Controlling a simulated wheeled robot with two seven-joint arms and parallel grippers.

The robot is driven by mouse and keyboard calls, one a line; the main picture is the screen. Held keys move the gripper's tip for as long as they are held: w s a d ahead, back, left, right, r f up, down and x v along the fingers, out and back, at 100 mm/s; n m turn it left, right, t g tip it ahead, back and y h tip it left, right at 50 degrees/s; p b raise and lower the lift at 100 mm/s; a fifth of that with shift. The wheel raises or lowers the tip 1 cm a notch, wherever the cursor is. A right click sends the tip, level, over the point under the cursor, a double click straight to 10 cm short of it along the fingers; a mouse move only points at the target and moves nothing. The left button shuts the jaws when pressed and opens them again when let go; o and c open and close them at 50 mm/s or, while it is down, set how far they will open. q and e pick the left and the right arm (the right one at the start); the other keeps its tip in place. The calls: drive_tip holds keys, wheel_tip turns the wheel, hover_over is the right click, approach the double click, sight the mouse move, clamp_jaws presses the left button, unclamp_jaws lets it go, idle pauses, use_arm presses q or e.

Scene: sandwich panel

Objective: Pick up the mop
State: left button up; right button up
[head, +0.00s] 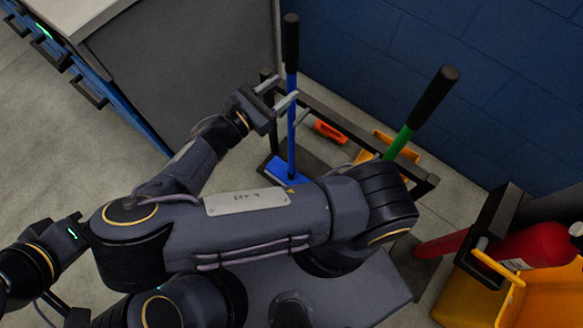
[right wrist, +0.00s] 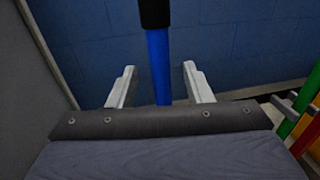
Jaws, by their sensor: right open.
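The blue-handled mop (head: 291,120) stands upright in a dark rack, with a black grip on top and a blue head at floor level. My right gripper (head: 282,92) is open at the upper part of its blue shaft, just below the black grip. In the right wrist view the blue shaft (right wrist: 158,62) rises between the two open fingers of my right gripper (right wrist: 159,72), with a gap on each side. Whether the shaft is fully between the fingertips in depth is hard to tell. My left gripper is not in view.
A green-handled tool (head: 400,140) with a black grip leans in the same rack (head: 348,122). A red extinguisher (head: 535,246) and a yellow bin (head: 480,300) are at the right. A grey cabinet (head: 190,60) stands left, and a blue wall (head: 400,45) closes the back.

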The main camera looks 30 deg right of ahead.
sight(288, 85)
drive_tip(key=shift+x, duration=2)
clamp_jaws()
